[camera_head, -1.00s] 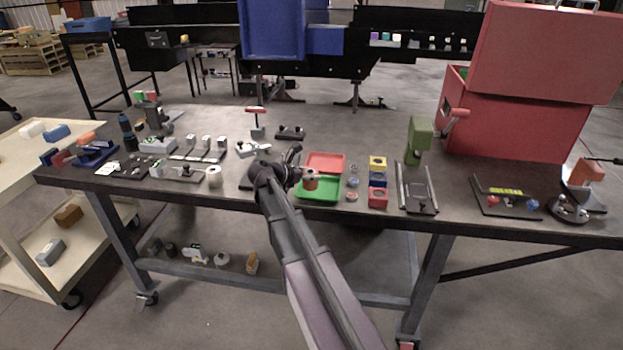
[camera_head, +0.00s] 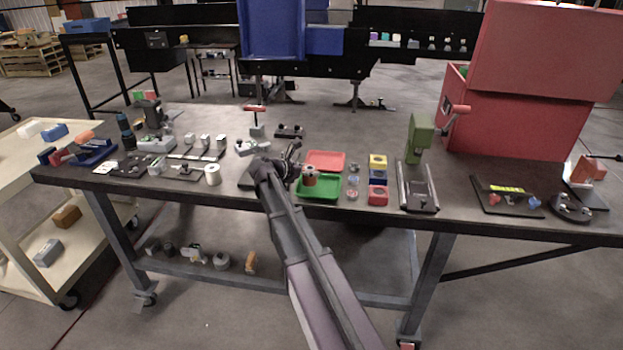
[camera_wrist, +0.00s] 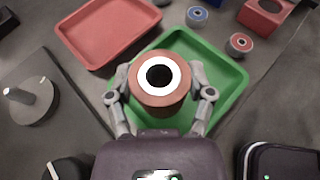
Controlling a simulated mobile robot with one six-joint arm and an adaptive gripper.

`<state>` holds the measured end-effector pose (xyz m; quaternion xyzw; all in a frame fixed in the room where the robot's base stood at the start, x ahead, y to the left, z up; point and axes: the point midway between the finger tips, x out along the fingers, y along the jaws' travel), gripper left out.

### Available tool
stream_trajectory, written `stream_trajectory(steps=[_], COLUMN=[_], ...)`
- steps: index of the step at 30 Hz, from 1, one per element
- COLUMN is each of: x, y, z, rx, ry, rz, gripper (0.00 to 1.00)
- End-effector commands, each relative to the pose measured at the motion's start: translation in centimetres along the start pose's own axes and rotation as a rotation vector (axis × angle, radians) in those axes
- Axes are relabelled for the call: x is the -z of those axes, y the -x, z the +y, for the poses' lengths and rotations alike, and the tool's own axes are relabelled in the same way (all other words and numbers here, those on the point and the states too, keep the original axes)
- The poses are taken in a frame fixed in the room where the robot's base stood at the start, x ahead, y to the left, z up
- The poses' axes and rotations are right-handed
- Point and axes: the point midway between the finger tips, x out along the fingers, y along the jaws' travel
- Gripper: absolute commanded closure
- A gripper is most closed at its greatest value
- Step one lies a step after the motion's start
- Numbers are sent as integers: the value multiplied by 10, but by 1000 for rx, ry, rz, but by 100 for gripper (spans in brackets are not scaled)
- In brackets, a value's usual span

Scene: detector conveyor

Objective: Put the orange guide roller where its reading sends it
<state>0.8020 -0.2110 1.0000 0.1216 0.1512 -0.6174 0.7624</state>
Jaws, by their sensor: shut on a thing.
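The orange guide roller (camera_wrist: 161,78) is a short orange cylinder with a white ring and a dark bore on its end. My gripper (camera_wrist: 160,92) is shut on it, one finger on each side, in the wrist view. The roller (camera_head: 309,179) is upright over the left part of the green tray (camera_head: 322,194) in the head view. The green tray (camera_wrist: 235,82) shows around and behind the roller in the wrist view. I cannot tell whether the roller touches its floor. The red tray (camera_wrist: 107,27) lies just beyond the green one and looks empty; it also shows in the head view (camera_head: 325,158).
Small rollers (camera_wrist: 239,43) lie right of the green tray, next to yellow, blue and red blocks (camera_head: 377,195). A dark plate with a grey knob (camera_wrist: 30,100) is to the left. A white spool (camera_head: 212,175) stands near the front edge. A green press (camera_head: 420,140) stands further right.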

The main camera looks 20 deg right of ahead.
Motion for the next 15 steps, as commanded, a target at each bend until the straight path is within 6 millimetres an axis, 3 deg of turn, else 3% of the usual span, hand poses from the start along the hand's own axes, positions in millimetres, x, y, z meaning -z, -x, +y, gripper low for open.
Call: stream_trajectory(steps=[6,15], x=[18,18], y=[-7,-7], z=[0,0], rx=[0,-1], ry=[0,0], rz=[-1,-1], gripper=[87,87])
